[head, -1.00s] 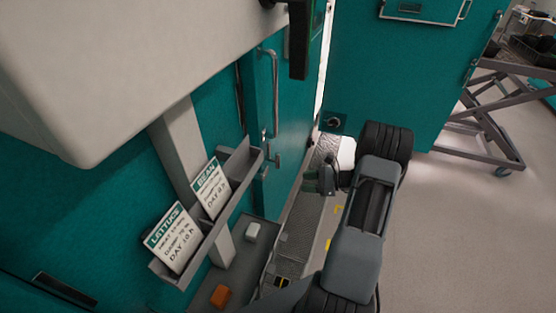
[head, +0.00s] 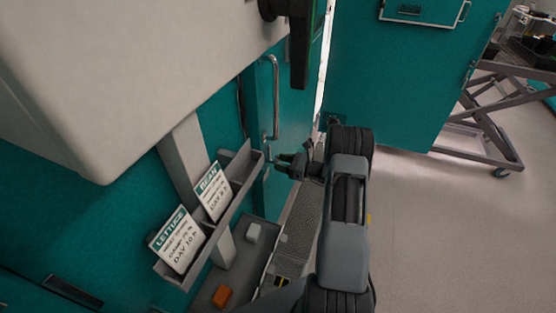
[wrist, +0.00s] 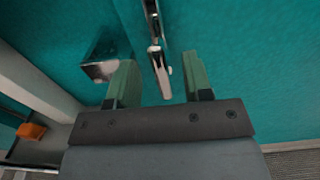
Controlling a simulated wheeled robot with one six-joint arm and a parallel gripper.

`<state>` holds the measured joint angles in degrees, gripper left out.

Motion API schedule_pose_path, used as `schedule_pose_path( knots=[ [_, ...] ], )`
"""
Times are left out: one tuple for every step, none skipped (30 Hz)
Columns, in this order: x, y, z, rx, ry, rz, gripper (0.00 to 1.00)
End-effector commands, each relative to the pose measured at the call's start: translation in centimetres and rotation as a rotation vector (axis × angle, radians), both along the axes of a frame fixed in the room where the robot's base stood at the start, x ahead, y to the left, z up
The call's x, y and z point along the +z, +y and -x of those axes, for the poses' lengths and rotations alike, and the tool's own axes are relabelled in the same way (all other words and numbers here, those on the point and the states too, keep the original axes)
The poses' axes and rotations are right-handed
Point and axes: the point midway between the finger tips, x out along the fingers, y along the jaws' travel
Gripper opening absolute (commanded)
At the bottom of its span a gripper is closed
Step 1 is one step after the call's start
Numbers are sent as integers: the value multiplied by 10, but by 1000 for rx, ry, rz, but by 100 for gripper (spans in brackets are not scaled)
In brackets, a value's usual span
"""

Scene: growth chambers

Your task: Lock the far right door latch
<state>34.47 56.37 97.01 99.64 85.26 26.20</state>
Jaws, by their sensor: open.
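The door latch (wrist: 159,66) is a shiny metal lever on the teal door (wrist: 235,50). In the wrist view it hangs between the two green fingers of my open gripper (wrist: 158,85), not clamped. A metal block (wrist: 101,68) sits just left of it, behind the left finger. In the head view my gripper (head: 285,165) is at the latch, low on the teal door (head: 290,110) below its long vertical handle (head: 273,98). The latch is mostly hidden there by my gripper. I cannot tell whether the fingers touch it.
A grey card holder (head: 215,225) with lettuce and bean cards is left of the door. Below it a tray holds an orange block (head: 222,296) and a white block (head: 253,233). Another teal door (head: 410,80) is at the right. A cart (head: 490,120) stands beyond; the right floor is clear.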

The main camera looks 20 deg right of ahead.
Motion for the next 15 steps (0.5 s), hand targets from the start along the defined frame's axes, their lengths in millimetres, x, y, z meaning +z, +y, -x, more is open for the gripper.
schedule_pose_path(
  knots=[
    [1,4,-4,1,0,0,46],
    [0,6,-6,2,0,0,46],
    [0,8,-8,2,1,1,46],
    [0,10,-9,1,1,1,46],
    [0,11,-11,1,1,1,46],
    [0,12,-12,0,1,1,46],
    [0,13,-13,0,1,1,46],
    [0,13,-13,0,1,1,46],
    [0,14,-14,0,1,1,46],
    [0,14,-14,0,1,1,46],
    [0,14,-14,0,1,1,46],
    [0,14,-14,0,1,1,46],
    [0,14,-14,0,1,1,46],
    [0,14,-14,0,1,1,46],
    [0,14,-14,0,1,1,46]
  ],
)
